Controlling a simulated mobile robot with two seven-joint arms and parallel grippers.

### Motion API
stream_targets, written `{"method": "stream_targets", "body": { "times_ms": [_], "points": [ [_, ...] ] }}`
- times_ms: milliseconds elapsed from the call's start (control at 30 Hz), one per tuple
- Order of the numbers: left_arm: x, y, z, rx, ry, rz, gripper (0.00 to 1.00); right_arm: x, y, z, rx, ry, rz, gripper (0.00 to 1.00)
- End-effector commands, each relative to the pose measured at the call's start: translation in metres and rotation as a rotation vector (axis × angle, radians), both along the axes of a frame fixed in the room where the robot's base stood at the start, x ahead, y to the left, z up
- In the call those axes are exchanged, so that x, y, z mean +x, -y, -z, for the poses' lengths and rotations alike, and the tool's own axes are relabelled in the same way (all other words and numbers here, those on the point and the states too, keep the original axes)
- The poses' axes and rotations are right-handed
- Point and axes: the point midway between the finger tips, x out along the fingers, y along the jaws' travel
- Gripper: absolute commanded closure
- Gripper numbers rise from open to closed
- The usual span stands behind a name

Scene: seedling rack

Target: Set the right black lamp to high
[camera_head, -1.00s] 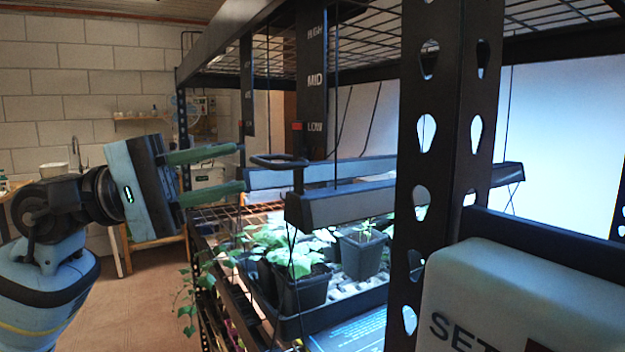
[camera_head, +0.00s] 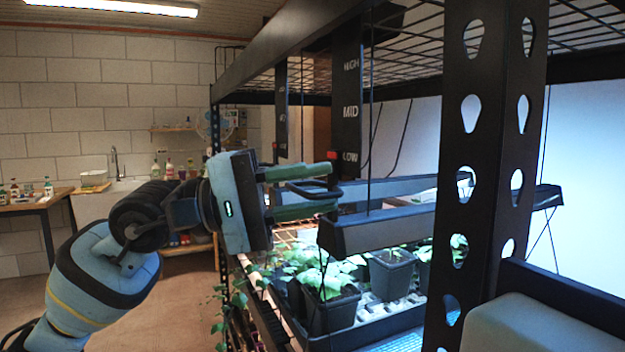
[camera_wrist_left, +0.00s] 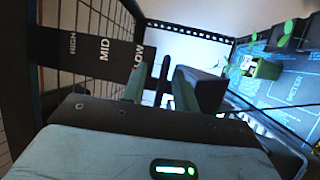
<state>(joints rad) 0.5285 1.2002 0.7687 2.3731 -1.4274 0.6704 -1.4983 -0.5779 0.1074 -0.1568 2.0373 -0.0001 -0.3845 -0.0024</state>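The right black lamp (camera_head: 375,233) is a long dark bar hanging low over the plants, with a black loop handle (camera_head: 325,184) at its near end. Its scale board (camera_head: 347,95) reads HIGH, MID, LOW from top to bottom; a red marker (camera_head: 332,155) sits at LOW. The board also shows in the left wrist view (camera_wrist_left: 90,56). My left gripper (camera_head: 338,184) is open, with its green fingers above and below the loop handle; whether they touch it I cannot tell. In the left wrist view the fingers (camera_wrist_left: 158,88) stand apart near the LOW end. My right gripper is not in view.
A second lamp and scale board (camera_head: 281,108) are farther back. A perforated black post (camera_head: 490,130) stands at the right, in front of the rack. A wire shelf (camera_head: 400,45) is above. Potted seedlings (camera_head: 330,285) stand below the lamps. Open floor lies left of the rack.

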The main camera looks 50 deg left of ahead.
Motion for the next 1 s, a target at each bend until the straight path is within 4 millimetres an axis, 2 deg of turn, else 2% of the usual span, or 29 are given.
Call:
{"method": "stream_targets", "body": {
  "times_ms": [400, 633, 900, 1000],
  "points": [
    [0.006, 0.004, 0.0, -0.001, 0.001, 0.0, 0.71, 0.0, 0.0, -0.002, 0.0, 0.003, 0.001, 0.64],
    [0.005, 0.004, -0.001, -0.001, 0.001, 0.0, 1.0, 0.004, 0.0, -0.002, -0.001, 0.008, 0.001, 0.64],
    [0.005, 0.004, -0.003, -0.001, 0.004, 0.0, 1.0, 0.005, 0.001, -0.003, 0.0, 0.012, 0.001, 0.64],
    [0.004, 0.004, -0.015, 0.0, 0.01, 0.0, 1.0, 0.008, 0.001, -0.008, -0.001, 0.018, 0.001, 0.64]
  ]
}}
